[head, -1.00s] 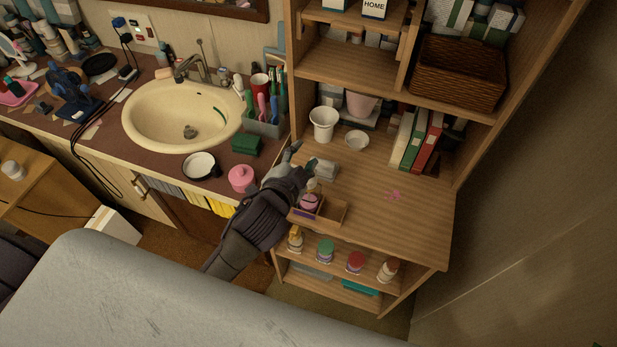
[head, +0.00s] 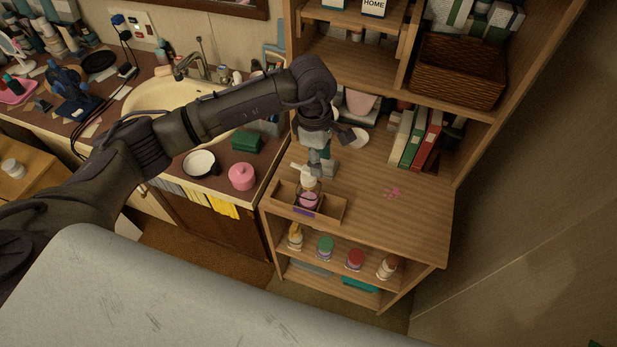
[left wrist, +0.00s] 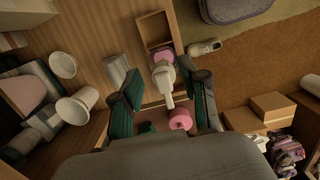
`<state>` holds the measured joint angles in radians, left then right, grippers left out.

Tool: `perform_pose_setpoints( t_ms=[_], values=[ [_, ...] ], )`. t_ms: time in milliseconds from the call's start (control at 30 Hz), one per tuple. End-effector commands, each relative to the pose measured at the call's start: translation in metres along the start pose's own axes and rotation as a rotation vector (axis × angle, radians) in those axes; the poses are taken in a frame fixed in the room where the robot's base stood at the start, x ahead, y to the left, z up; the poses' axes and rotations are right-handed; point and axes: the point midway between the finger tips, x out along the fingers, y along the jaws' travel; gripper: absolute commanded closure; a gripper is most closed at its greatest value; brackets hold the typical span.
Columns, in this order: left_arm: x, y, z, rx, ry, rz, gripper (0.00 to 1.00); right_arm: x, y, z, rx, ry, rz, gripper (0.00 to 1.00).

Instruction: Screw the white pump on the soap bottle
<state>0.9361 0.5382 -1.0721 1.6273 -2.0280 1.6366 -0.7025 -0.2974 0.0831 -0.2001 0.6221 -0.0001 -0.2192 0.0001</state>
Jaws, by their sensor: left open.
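The soap bottle (head: 307,201), with pink soap inside, stands in a small wooden tray (head: 281,200) on the wooden shelf top. The white pump (head: 309,184) sits at the bottle's top, its nozzle pointing left; whether its thread is tight cannot be told. In the left wrist view, the pump (left wrist: 163,78) shows between the fingers, with pink of the bottle (left wrist: 162,55) behind it. My left gripper (head: 320,166) points down over the pump, open; it also shows in the left wrist view (left wrist: 168,82), one finger on each side. My right gripper is not in view.
A white cup (left wrist: 76,105) and a small white bowl (head: 355,138) stand behind the gripper. Binders (head: 427,140) stand at the back right.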

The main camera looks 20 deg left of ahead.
Motion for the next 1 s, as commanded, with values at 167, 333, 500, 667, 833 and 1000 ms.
perform_pose_setpoints(
  t_ms=[167, 333, 500, 667, 833, 1000],
  values=[
    [-0.007, 0.006, -0.026, 0.002, 0.112, 0.004, 0.56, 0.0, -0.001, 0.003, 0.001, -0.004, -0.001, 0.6],
    [-0.002, 0.006, -0.027, 0.002, 0.115, 0.002, 0.56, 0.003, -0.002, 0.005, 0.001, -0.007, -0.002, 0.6],
    [0.008, 0.006, -0.028, 0.002, 0.112, 0.003, 0.56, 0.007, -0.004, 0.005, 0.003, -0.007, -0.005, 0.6],
    [0.021, 0.006, -0.029, 0.002, 0.111, 0.002, 0.56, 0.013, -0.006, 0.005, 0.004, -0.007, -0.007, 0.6],
    [0.035, 0.006, -0.03, 0.001, 0.111, 0.002, 0.56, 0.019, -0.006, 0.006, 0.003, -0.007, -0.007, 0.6],
    [0.048, 0.006, -0.032, 0.002, 0.11, 0.002, 0.56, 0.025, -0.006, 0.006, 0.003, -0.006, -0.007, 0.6]
  ],
)
